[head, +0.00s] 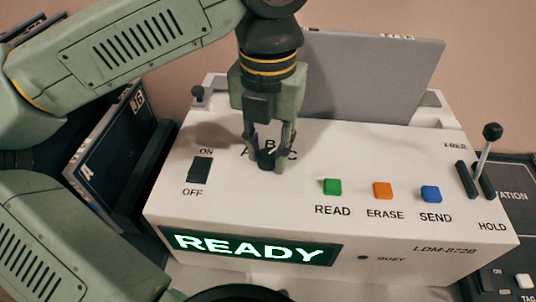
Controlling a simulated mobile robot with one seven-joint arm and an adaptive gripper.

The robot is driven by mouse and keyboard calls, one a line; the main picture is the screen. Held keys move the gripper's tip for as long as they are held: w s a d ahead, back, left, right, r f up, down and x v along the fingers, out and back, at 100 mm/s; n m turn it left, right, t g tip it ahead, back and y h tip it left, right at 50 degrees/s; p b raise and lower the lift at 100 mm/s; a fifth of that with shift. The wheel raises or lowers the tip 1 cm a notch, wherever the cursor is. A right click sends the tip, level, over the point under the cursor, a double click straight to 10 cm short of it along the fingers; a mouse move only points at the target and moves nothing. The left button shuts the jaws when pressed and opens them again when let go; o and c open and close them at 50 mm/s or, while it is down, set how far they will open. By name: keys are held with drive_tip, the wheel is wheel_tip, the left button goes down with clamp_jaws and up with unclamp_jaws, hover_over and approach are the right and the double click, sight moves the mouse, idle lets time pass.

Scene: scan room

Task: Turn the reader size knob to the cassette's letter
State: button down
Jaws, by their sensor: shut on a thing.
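My gripper (267,158) points down over the white reader and is shut on the dark size knob (266,160). The letters A, B and C sit around the knob, with A partly hidden by the gripper. A small pale mark shows at the knob, but I cannot tell which letter it points to. A grey flat cassette (375,80) stands upright at the back of the reader (300,240); the marks on its top edge are too small to read. A dark cassette (105,145) leans at the left, marked "A" and "J6".
A dark ON/OFF switch (200,170) is left of the knob. Green (332,187), orange (383,190) and blue (430,194) buttons are to the right.

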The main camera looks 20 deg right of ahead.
sight(267, 154)
drive_tip(key=n+b, duration=0.2)
drive_tip(key=n, duration=0.1)
drive_tip(key=shift+f+n, duration=0.1)
drive_tip(key=shift+n, duration=0.3)
drive_tip(key=shift+n+b, duration=0.75)
drive_tip(key=shift+n, duration=1.15)
drive_tip(key=c, duration=1.2)
unclamp_jaws()
drive_tip(key=shift+c, duration=0.2)
wheel_tip(267, 154, up, 8)
drive_tip(key=shift+f, duration=0.1)
